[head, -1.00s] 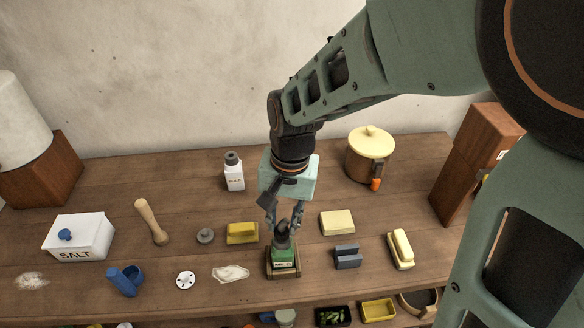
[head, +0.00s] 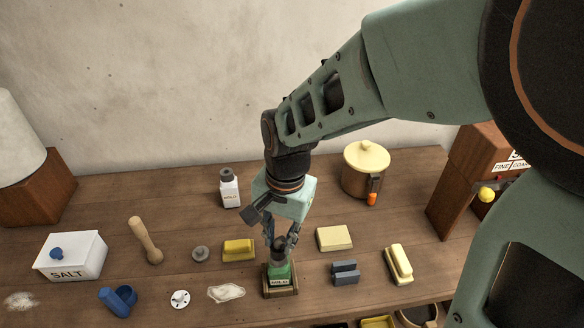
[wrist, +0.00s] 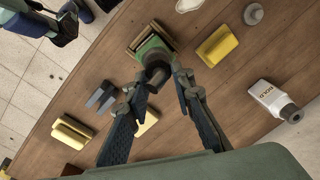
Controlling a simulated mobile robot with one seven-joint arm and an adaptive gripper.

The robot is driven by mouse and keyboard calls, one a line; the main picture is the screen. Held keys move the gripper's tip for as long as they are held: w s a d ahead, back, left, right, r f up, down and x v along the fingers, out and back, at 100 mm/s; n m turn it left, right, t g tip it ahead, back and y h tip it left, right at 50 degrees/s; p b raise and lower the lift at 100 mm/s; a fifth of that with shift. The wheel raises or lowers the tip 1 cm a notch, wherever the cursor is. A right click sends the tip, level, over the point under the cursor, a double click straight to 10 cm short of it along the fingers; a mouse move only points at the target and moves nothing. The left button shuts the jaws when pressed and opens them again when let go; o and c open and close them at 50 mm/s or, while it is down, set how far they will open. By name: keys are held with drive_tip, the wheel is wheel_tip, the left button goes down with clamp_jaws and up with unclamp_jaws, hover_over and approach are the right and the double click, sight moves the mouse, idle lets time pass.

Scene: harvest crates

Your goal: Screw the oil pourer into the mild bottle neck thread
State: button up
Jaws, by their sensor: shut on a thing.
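The green bottle (head: 279,271), with a label that seems to read MILD, stands upright in a small wooden holder (head: 280,293) near the table's front edge. The dark grey oil pourer (head: 279,255) is at the top of its neck. My gripper (head: 281,243) is above the bottle, its fingers closed around the pourer. In the wrist view the pourer (wrist: 157,72) sits between the fingertips (wrist: 164,84), over the green bottle (wrist: 152,47). The thread is hidden, so I cannot tell how far the pourer is seated.
A white bottle labelled BOLD (wrist: 273,97) with a dark top stands farther back. A lidded pot (head: 364,172) is at back right. A yellow block (head: 239,250), a pale block (head: 334,238) and a blue-grey holder (head: 345,273) lie near the bottle.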

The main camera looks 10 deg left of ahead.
drive_tip(key=shift+m, duration=0.4)
drive_tip(key=shift+m, duration=0.7)
drive_tip(key=shift+s+m+b, duration=0.1)
drive_tip(key=shift+m+b, duration=0.25)
drive_tip(key=shift+m, duration=0.55)
drive_tip(key=o, duration=0.6)
drive_tip(key=shift+o, duration=0.2)
drive_tip(key=shift+n, duration=0.9)
